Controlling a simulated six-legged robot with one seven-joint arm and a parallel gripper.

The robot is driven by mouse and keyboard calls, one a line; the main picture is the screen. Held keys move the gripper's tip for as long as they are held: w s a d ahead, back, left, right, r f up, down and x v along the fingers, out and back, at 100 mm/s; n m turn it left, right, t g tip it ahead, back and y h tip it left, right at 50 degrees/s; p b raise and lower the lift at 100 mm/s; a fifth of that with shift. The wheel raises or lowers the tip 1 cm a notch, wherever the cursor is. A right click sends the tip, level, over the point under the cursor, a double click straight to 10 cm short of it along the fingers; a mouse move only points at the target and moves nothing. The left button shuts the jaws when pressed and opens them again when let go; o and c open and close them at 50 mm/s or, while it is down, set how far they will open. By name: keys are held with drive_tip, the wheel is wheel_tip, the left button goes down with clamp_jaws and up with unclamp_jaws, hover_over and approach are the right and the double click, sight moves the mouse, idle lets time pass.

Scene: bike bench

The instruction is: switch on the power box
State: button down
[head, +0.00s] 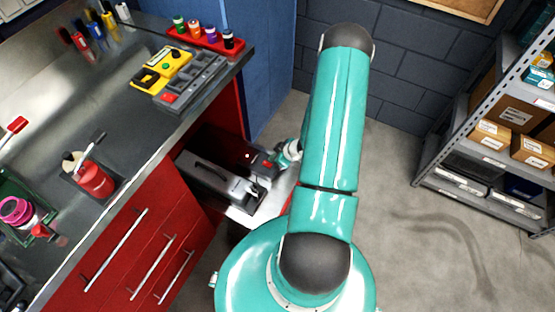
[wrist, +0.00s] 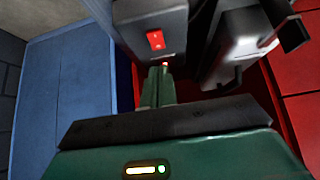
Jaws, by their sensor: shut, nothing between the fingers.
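The power box (head: 232,148) is a dark box on a low shelf beside the red cabinet, partly in shadow. In the wrist view its end face (wrist: 140,22) is close at the top middle and carries a red rocker switch (wrist: 155,40). A small red glow shows below the switch, at the fingertips. My gripper (wrist: 162,72) is shut and empty, its tips just below the switch at the lower edge of the face. I cannot tell whether they touch it. In the head view my gripper (head: 278,160) is at the box's right end, partly hidden by my arm.
The bench (head: 140,120) above holds a yellow device (head: 165,68), a grey tray (head: 195,85) and a red cup (head: 95,180). Shelving (head: 440,165) stands right.

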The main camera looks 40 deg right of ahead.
drive_tip(key=shift+r, duration=0.3)
drive_tip(key=s+f+v, duration=0.1)
drive_tip(key=v, duration=0.8)
drive_tip(key=shift+s+d, duration=0.35)
drive_tip(key=shift+s, duration=0.25)
